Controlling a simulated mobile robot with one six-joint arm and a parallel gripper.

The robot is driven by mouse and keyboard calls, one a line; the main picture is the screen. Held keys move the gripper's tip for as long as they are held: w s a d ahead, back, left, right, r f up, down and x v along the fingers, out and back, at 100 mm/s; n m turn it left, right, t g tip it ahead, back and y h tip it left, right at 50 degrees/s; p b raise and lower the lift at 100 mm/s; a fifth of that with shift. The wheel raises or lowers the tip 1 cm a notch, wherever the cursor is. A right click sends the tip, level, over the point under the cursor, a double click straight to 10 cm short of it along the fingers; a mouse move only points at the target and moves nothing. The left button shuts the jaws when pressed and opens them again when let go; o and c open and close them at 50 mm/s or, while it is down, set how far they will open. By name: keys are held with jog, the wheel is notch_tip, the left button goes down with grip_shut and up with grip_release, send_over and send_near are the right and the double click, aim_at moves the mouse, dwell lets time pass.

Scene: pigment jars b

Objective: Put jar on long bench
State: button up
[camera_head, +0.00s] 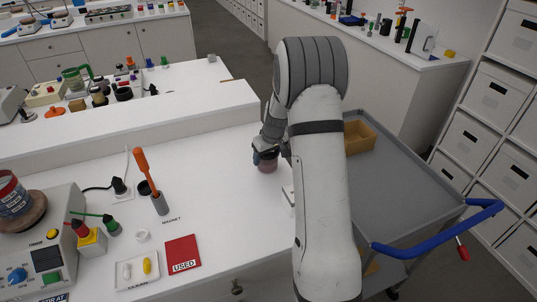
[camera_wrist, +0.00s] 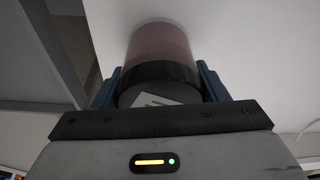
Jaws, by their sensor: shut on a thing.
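My gripper (camera_head: 266,153) is shut on a jar (camera_head: 267,165) over the right part of the long white bench (camera_head: 215,170). In the wrist view the jar (camera_wrist: 160,55) is a reddish, see-through cylinder with a black lid, between the two blue fingers of my gripper (camera_wrist: 160,85). A white label with dark marks shows on the lid. The jar's lower end is close to the white bench top; I cannot tell whether it touches. My arm hides the bench area to the right of the jar.
A grey cart (camera_head: 400,200) with a blue handle and a tan box (camera_head: 358,137) stands right of the bench. On the bench are a red USED card (camera_head: 183,255), a screwdriver in a holder (camera_head: 159,203), a small tray (camera_head: 137,270) and a control box (camera_head: 45,255). Bench top left of the jar is clear.

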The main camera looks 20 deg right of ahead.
jog(key=shift+f, duration=0.2)
jog(key=o, duration=1.1)
jog(key=shift+r, duration=0.1)
jog(key=shift+c, duration=0.2)
jog(key=b+v, duration=0.2)
jog(key=v, duration=1)
jog(key=s+a+r, duration=0.7)
jog(key=s+a, duration=0.1)
jog(key=s, duration=0.3)
jog(key=s+a+m, duration=0.1)
jog(key=s+a, duration=0.1)
jog(key=s, duration=0.7)
jog(key=s+a+m, duration=0.1)
jog(key=s+a, duration=0.1)
jog(key=s, duration=0.8)
jog(key=shift+a+f+h, duration=0.2)
jog(key=shift+a+h, duration=0.1)
jog(key=shift+a, duration=0.1)
